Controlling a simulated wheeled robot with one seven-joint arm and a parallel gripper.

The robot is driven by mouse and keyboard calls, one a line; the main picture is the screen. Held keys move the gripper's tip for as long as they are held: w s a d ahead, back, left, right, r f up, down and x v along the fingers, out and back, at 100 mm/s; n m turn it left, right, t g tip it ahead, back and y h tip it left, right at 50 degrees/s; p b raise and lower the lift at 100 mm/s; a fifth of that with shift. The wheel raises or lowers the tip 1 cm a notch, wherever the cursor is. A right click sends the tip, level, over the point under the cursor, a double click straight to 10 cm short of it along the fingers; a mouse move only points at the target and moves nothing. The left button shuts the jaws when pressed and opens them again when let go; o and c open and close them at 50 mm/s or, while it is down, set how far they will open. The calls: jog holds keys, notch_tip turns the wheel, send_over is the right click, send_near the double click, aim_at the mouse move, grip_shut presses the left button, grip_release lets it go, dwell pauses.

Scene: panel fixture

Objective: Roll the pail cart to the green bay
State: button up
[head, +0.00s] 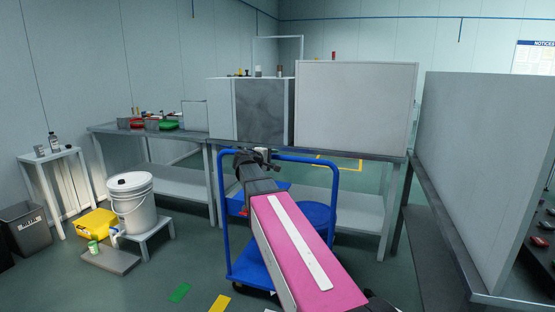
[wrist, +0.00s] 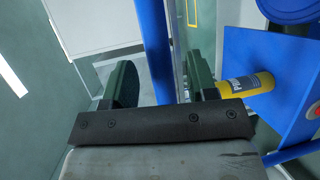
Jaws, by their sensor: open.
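The blue cart (head: 250,268) stands in front of me, with a tall blue tube handle (head: 334,215). A round blue thing (head: 318,214), perhaps the pail, is at its right, partly behind my arm. My gripper (head: 258,154) is at the top left of the handle. In the wrist view my gripper (wrist: 160,82) is open, its dark green fingers apart. A blue tube (wrist: 157,45) of the handle passes between them in the picture; I cannot tell whether they touch it. A small green patch (head: 180,292) lies on the floor at front left; I cannot tell whether it marks the green bay.
A white bucket (head: 133,212) stands on a low stool (head: 148,236) at left, near a yellow tub (head: 92,222) and a grey bin (head: 25,230). Workbenches (head: 175,180) and panels (head: 355,105) stand behind the cart. A yellow bottle (wrist: 246,84) shows beside the right finger.

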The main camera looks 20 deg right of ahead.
aim_at(276, 158)
jog(key=shift+x, duration=1.6)
grip_shut()
jog(key=w+a, duration=1.1)
jog(key=a, duration=0.4)
jog(key=w+a, duration=1.1)
jog(key=a, duration=0.5)
jog(key=w+a, duration=1.2)
jog(key=a, duration=0.4)
grip_release()
jog(key=shift+a, duration=0.1)
jog(key=v, duration=1)
jog(key=shift+s+a, duration=0.15)
jog(key=shift+s, duration=0.05)
